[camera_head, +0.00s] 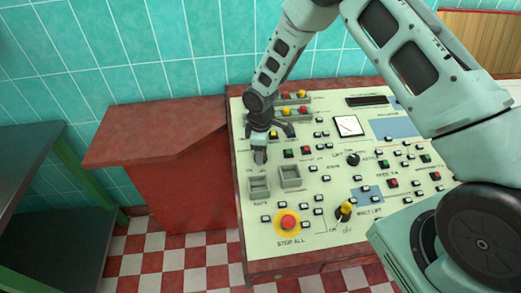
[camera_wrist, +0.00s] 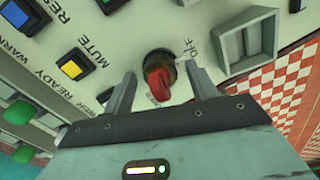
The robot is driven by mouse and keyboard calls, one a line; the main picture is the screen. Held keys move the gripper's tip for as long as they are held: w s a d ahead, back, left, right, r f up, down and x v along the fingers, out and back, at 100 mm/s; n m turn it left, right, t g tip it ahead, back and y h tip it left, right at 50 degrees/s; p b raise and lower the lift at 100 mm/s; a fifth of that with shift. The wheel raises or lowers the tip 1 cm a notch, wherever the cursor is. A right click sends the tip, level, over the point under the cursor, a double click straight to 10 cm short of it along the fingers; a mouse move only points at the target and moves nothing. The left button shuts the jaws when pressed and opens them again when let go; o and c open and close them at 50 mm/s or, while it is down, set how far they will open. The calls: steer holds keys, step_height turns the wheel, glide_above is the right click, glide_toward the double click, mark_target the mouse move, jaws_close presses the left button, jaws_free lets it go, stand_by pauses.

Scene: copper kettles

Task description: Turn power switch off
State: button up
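The power switch (camera_wrist: 160,82) is a red rotary knob with a dark collar on the pale control panel (camera_head: 325,220). In the wrist view the word "OFF" is printed at its upper right; smaller lettering below it is partly hidden. My gripper (camera_wrist: 162,72) is open, with one finger on each side of the knob. Gaps show between the fingers and the knob, and I cannot tell whether either touches it. In the head view my gripper (camera_head: 260,156) points down at the panel's left side, and I cannot make out the knob there.
Recessed grey sockets (camera_head: 259,186) lie just in front of my gripper. A red stop button (camera_head: 288,222) on a yellow disc and a yellow knob (camera_head: 345,209) sit nearer the front. Blue (camera_wrist: 70,69) and other push buttons surround the switch. A red ledge (camera_head: 150,125) is at left.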

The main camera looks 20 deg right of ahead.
step_height(320, 180, up, 17)
steer(key=b, duration=0.4)
steer(key=shift+r, duration=0.2)
stand_by(0.4)
